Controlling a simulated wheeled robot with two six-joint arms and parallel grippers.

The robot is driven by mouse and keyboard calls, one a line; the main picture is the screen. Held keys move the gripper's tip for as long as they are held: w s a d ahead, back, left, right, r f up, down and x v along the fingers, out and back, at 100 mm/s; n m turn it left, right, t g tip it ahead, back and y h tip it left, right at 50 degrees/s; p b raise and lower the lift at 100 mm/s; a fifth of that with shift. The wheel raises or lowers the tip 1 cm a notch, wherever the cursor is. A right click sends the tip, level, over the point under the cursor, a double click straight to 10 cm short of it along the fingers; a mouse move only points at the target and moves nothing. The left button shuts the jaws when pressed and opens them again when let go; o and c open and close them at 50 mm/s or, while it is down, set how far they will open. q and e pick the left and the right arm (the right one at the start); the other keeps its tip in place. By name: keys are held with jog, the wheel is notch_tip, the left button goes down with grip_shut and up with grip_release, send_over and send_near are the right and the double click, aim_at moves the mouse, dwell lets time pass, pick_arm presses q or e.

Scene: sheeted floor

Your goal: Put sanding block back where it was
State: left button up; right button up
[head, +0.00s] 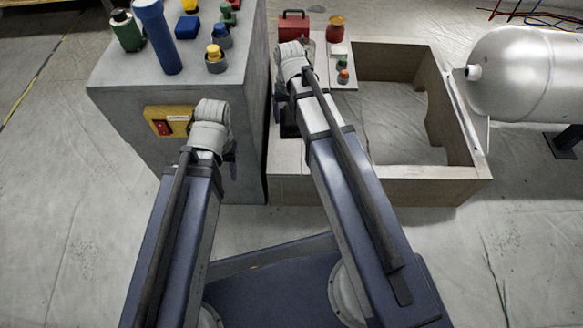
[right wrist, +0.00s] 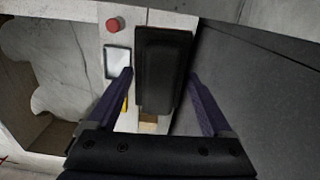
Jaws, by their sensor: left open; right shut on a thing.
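The sanding block appears to be the black, rounded block (right wrist: 163,62) in the right wrist view. My right gripper (right wrist: 161,76) has its two fingers on either side of the block and is shut on it. The block is over a narrow pale ledge next to the grey cabinet side; whether it touches the ledge is unclear. In the head view my right gripper is low beside the cabinet, mostly hidden by its own wrist. My left gripper (head: 230,151) is open in front of the cabinet, near the yellow switch plate (head: 168,122); its fingers are mostly hidden.
The grey cabinet (head: 180,85) carries bottles, a blue cylinder (head: 158,36) and small coloured items. A wooden frame (head: 400,184) with a large opening stands right of it. Its ledge holds a red toolbox (head: 293,25), a red jar (head: 336,30) and small items. A silver tank (head: 525,75) is far right.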

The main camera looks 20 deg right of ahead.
pick_arm(q)
notch_tip(320, 180, down, 8)
jog(key=b, duration=0.6)
jog(key=shift+f, duration=0.15)
pick_arm(e)
notch_tip(320, 180, down, 8)
jog(key=shift+d+f+m, duration=0.2)
jog(key=shift+m, duration=0.1)
notch_tip(320, 180, down, 10)
jog(key=b, duration=1)
jog(key=shift+f, duration=0.1)
pick_arm(q)
notch_tip(320, 180, down, 10)
jog(key=shift+f, duration=0.1)
pick_arm(e)
jog(key=o, duration=0.7)
jog(key=shift+b, duration=0.3)
jog(key=shift+o, duration=1.3)
